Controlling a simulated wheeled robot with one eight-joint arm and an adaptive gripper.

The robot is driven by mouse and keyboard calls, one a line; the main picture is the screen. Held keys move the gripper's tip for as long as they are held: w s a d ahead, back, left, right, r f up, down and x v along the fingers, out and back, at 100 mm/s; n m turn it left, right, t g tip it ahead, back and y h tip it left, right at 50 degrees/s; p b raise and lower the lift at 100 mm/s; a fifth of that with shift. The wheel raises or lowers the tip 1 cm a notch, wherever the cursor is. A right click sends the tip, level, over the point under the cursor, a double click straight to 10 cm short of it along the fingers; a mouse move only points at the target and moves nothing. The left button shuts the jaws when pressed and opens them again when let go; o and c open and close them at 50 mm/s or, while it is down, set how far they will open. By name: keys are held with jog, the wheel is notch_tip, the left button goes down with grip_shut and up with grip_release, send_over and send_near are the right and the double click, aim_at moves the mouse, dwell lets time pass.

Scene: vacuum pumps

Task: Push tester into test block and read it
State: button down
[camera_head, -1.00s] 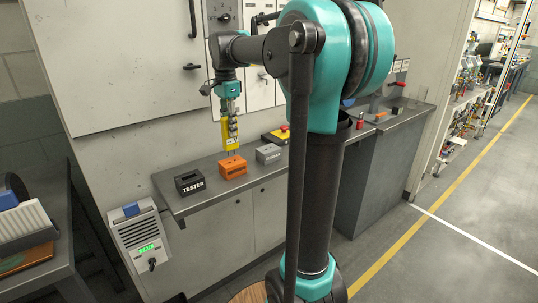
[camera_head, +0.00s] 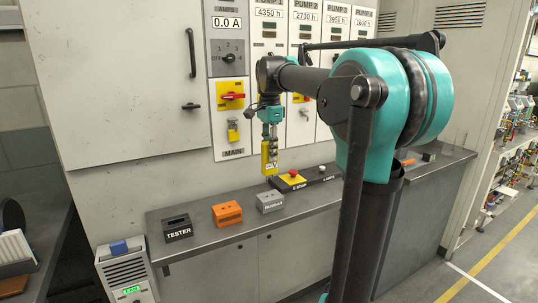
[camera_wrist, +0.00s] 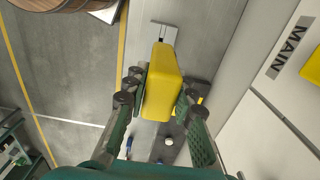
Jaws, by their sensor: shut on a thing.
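My gripper (camera_head: 270,138) is shut on the yellow tester (camera_head: 269,160), held upright with its lower end above the bench. In the head view it appears above the grey block (camera_head: 270,202), with a gap between them. In the wrist view the tester (camera_wrist: 163,85) sits between the two fingers. The orange block (camera_head: 227,213) stands left of the grey one and is empty. The black block marked TESTER (camera_head: 178,229) stands farther left, also empty. I cannot read any display on the tester, and its tips are not clear.
A box with a red button on yellow (camera_head: 293,178) stands right of the grey block. Behind is a cabinet wall with a red-handled MAIN switch (camera_head: 232,95) and an ammeter reading 0.0 A (camera_head: 227,22). The bench front edge is clear.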

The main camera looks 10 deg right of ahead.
aim_at(270, 163)
jog(key=shift+f, duration=0.15)
jog(key=shift+f, duration=2.2)
